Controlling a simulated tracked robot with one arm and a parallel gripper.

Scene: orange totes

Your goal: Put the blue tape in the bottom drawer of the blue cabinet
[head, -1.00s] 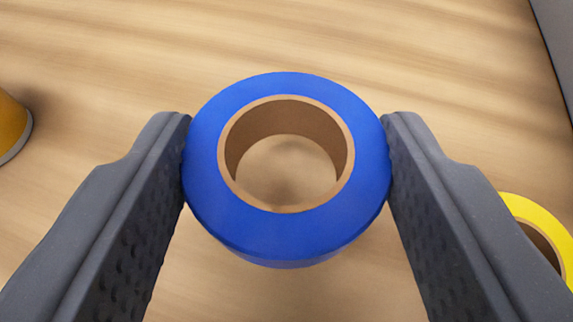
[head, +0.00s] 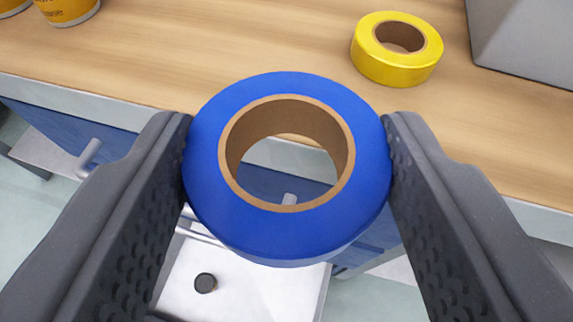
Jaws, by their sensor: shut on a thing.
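My gripper (head: 287,165) is shut on the blue tape (head: 213,205), with one finger against each side of the roll. The tape's brown core faces the camera, and its hole shows the counter edge and blue cabinet behind. The blue cabinet (head: 50,128) is below the wooden counter, with a light metal handle (head: 90,150) at the left. The gripper and tape hide much of the cabinet front, and I cannot make out the bottom drawer.
A yellow tape roll (head: 430,66) lies on the wooden counter (head: 230,50), near a grey box (head: 525,40). Yellow-orange containers (head: 68,10) stand at the far left. A white surface with a black knob (head: 205,283) is below. Pale floor (head: 25,240) shows at the left.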

